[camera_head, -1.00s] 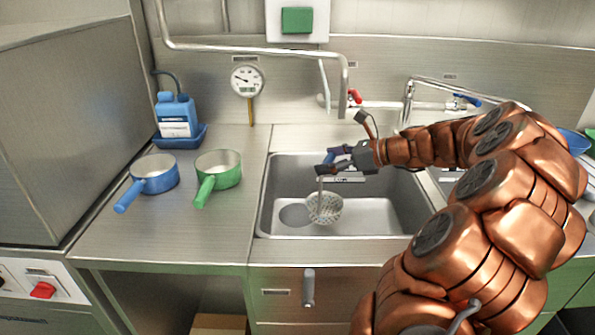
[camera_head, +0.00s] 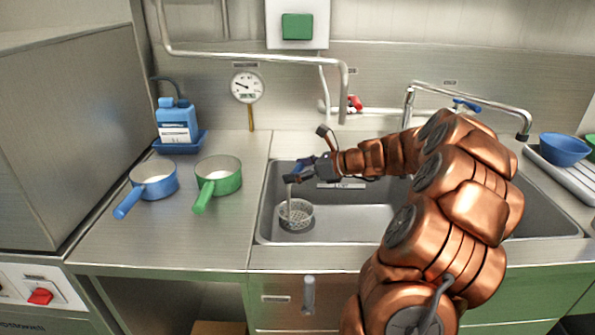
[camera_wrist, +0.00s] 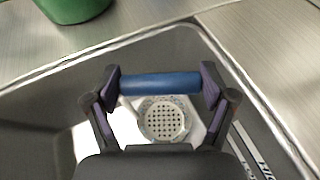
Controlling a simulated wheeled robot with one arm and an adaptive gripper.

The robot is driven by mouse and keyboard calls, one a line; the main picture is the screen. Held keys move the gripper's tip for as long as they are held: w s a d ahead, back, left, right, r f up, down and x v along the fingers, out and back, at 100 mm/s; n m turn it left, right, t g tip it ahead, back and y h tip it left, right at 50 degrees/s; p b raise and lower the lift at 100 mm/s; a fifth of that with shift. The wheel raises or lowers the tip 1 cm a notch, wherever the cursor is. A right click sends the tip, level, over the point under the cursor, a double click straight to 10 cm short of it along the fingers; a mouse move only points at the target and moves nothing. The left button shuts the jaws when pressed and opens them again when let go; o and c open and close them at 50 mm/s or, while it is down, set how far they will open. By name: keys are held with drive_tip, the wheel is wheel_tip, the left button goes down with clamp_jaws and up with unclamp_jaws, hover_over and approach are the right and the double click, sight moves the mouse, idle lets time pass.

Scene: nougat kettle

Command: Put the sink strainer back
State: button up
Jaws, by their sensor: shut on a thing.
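The sink strainer (camera_head: 297,214) is a round perforated metal basket with an upright stem. My gripper (camera_head: 296,171) is shut on its blue handle (camera_wrist: 160,84), which lies crosswise between the two fingers in the wrist view. The strainer hangs below the gripper, over the left part of the steel sink basin (camera_head: 345,220). The drain opening cannot be made out in the head view; the strainer covers that area. In the wrist view the perforated basket (camera_wrist: 163,120) shows below the handle. Whether it touches the sink floor cannot be told.
A blue pan (camera_head: 154,181) and a green pan (camera_head: 218,181) stand on the counter left of the sink. A blue bottle (camera_head: 176,122) stands in a tray behind them. A faucet (camera_head: 465,93) arches over the sink's right side. A blue bowl (camera_head: 563,149) sits on a rack.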

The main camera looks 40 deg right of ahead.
drive_tip(key=o, duration=1.7)
drive_tip(key=shift+c, duration=0.2)
drive_tip(key=shift+d, duration=0.1)
drive_tip(key=v, duration=1.2)
drive_tip(key=shift+s, duration=0.1)
